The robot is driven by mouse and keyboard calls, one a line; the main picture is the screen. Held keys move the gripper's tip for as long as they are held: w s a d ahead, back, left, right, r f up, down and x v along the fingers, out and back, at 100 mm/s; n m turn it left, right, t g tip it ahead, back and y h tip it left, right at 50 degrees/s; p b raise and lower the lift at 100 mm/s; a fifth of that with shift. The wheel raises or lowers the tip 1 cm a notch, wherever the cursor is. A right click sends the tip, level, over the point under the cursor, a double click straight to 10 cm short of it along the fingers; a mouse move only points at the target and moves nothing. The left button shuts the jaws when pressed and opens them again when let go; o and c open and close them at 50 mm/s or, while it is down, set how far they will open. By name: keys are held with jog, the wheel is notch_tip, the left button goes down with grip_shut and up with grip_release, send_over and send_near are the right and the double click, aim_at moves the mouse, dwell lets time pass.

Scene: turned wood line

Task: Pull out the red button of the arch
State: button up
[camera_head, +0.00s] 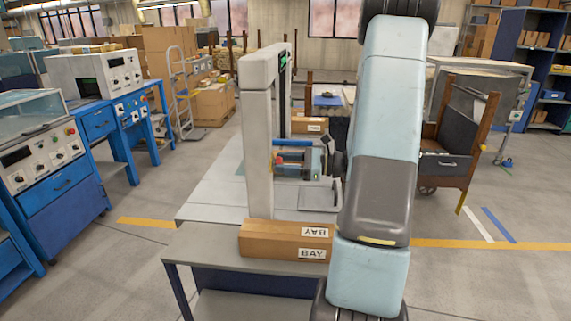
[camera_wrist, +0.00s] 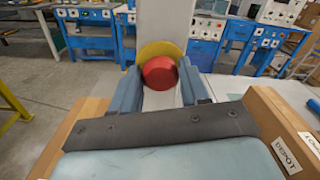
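The arch (camera_head: 257,150) is a pale grey upright frame on a light platform in the head view. Its red button (camera_wrist: 160,73) is a round knob on a yellow disc (camera_wrist: 157,50), fixed to the grey post (camera_wrist: 165,22) in the wrist view. In the head view only a small bit of red (camera_head: 278,159) shows, partly hidden by my gripper (camera_head: 284,158). My gripper is open, with one blue finger on each side of the button. Nothing is held.
A cardboard box marked BAY (camera_head: 285,240) lies on a table (camera_head: 200,250) in front of the arch. In the wrist view, boxes flank the gripper, one marked DEPOT (camera_wrist: 285,125). Blue machine benches (camera_head: 65,190) stand left; a brown cart (camera_head: 450,150) stands right.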

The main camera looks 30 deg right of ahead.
grip_shut()
jog(key=shift+d, duration=0.1)
jog(key=shift+v, duration=0.85)
jog(key=o, duration=0.5)
grip_release()
jog(key=shift+s, duration=0.1)
jog(key=v, duration=1.3)
jog(key=shift+s+d, duration=0.15)
jog(key=shift+d, duration=0.15)
jog(key=shift+f, duration=0.1)
